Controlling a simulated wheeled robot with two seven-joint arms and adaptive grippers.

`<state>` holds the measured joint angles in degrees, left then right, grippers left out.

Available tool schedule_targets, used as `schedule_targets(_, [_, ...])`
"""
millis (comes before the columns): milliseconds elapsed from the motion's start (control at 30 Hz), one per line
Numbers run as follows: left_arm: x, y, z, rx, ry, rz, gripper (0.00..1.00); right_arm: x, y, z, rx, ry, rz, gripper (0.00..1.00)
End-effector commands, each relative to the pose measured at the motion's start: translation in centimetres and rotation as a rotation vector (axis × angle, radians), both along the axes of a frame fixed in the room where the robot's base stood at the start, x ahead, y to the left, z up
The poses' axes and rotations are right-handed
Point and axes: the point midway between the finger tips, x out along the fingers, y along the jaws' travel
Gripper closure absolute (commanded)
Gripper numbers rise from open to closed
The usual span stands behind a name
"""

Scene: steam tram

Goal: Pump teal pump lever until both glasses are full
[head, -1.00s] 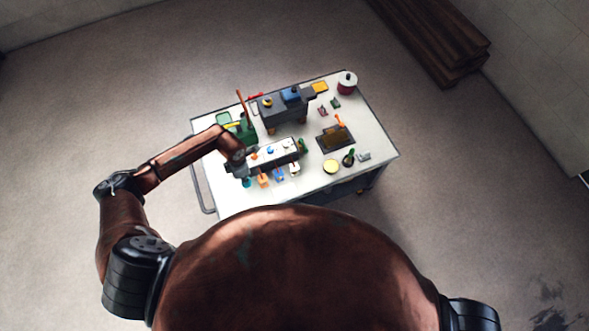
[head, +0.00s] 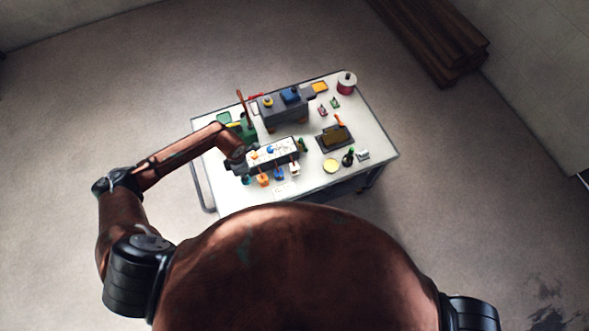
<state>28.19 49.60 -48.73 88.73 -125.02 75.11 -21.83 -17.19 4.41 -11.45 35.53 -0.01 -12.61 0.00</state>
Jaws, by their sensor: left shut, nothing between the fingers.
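A white-topped box (head: 281,152) with small orange, blue and white parts on top stands near the front left of the table. Along its front edge hang several coloured levers: a teal one (head: 246,181), an orange one (head: 263,180), a blue one (head: 279,174) and a white one (head: 294,169). My left gripper (head: 238,170) is shut and empty at the box's left end, just above the teal lever. I cannot tell whether it touches the lever. The glasses and their fill level are too small to make out. My right gripper is out of view.
The white table (head: 372,130) also holds a dark grey machine (head: 285,109), a green device (head: 243,128) with an upright brown stick, a dark tray (head: 336,137), a yellow disc (head: 331,166), a dark green bottle (head: 349,157) and a red-and-white spool (head: 347,83). The table's right side has bare room.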

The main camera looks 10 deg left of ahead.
Motion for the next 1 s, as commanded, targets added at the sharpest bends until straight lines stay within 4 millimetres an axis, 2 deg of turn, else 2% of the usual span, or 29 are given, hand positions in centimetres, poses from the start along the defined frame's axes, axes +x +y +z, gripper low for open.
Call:
schedule_targets(700, [0.0, 0.0, -4.3, 0.000, 0.000, 0.000, 1.00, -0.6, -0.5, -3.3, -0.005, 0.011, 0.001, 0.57])
schedule_targets(1000, [0.1, 0.1, -2.6, 0.001, -0.002, 0.000, 1.00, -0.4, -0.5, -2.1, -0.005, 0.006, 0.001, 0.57])
